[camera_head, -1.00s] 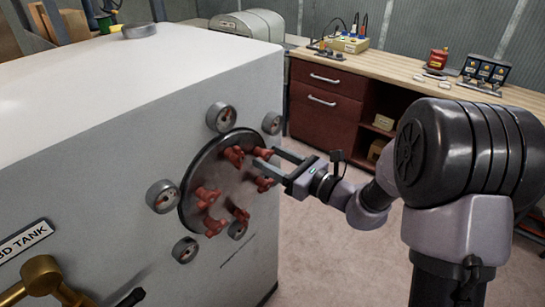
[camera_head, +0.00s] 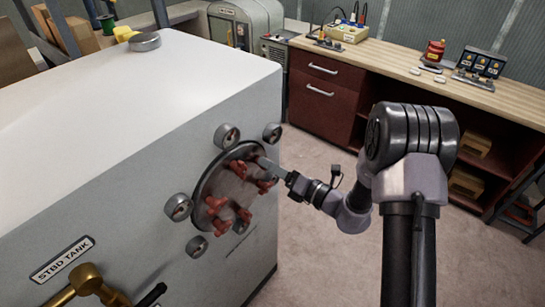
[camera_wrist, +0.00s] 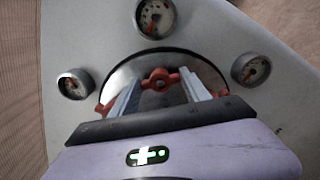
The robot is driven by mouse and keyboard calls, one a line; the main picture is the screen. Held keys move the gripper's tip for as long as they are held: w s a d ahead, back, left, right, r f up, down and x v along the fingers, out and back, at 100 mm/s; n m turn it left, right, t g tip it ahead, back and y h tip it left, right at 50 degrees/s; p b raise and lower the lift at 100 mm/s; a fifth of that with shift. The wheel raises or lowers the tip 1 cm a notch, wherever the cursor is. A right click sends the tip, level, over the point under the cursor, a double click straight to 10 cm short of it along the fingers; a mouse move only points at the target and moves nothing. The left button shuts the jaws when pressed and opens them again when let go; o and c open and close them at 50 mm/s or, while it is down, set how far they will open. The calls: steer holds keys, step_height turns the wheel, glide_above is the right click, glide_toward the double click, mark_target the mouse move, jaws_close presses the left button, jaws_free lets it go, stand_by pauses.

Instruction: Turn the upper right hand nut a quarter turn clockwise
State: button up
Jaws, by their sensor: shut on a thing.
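A round dark hatch cover (camera_head: 205,192) is on the side of the grey tank (camera_head: 160,130), with several red wing nuts around it. My gripper (camera_head: 262,162) is at its upper right edge, and its fingers partly hide the upper right hand nut. In the wrist view a red wing nut (camera_wrist: 160,78) sits between my two fingers (camera_wrist: 158,92), its wings spanning roughly sideways between them. My gripper is shut on this nut. Other red wing nuts, such as one at the cover's upper left (camera_head: 236,168) and one lower left (camera_head: 215,203), are clear of the fingers.
Several round gauges surround the cover, including one above it (camera_head: 227,136) and one close to my gripper (camera_head: 272,133). A brass valve (camera_head: 88,280) juts out at lower left. A workbench (camera_head: 400,75) with red drawers stands behind. The floor between is clear.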

steer(key=shift+m+p, duration=2.85)
steer(key=shift+m, duration=0.35)
steer(key=shift+f, duration=0.1)
steer(key=o, duration=1.4)
steer(key=p+v, duration=0.1)
steer(key=v, duration=1.6)
steer(key=shift+s+d, duration=0.15)
steer(key=shift+d, duration=0.05)
